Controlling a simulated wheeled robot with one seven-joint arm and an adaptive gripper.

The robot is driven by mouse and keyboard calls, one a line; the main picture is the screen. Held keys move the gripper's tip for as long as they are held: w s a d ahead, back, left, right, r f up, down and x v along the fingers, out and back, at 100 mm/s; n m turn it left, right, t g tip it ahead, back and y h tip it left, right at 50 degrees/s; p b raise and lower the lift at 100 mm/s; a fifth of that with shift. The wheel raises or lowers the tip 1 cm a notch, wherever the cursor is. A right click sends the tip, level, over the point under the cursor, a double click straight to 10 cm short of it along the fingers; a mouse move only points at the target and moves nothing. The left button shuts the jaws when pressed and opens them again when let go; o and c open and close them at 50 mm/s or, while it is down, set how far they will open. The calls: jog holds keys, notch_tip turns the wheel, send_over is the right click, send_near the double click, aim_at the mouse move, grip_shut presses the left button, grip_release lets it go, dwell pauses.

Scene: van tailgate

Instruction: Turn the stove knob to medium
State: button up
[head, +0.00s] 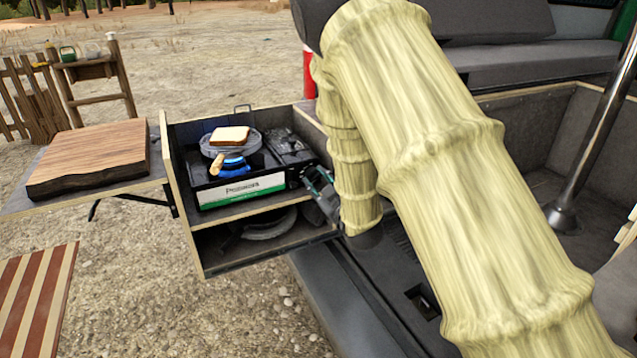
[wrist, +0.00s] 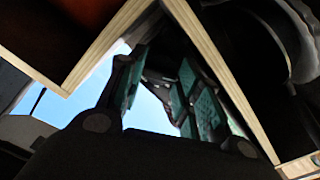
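The portable stove (head: 240,190) has a white and green label on its front. It sits on the upper shelf of a wooden pull-out box, with a blue flame (head: 235,167) showing under a pan. My gripper (head: 322,186) is at the right end of the stove's front, close to the box's right wall. I cannot tell whether it touches the stove. The knob is not clearly visible; the front's right end is dark and partly behind my gripper. In the wrist view my gripper (wrist: 165,88) has its teal-padded fingers apart, with nothing seen held between them.
A round pan (head: 248,147) with a slice of bread (head: 230,135) is on the burner. The box (head: 188,225) has wooden edges close around my gripper; its lower shelf holds dark round items. A cutting board (head: 88,158) lies on the left. My arm covers much of the right side.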

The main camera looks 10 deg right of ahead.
jog(key=shift+m, duration=0.4)
jog(key=m+p, duration=0.1)
jog(key=m, duration=0.3)
jog(key=shift+m, duration=0.4)
jog(key=m+p, duration=0.1)
jog(key=m, duration=0.4)
jog(key=shift+m, duration=0.3)
jog(key=o, duration=1)
jog(key=v, duration=1.2)
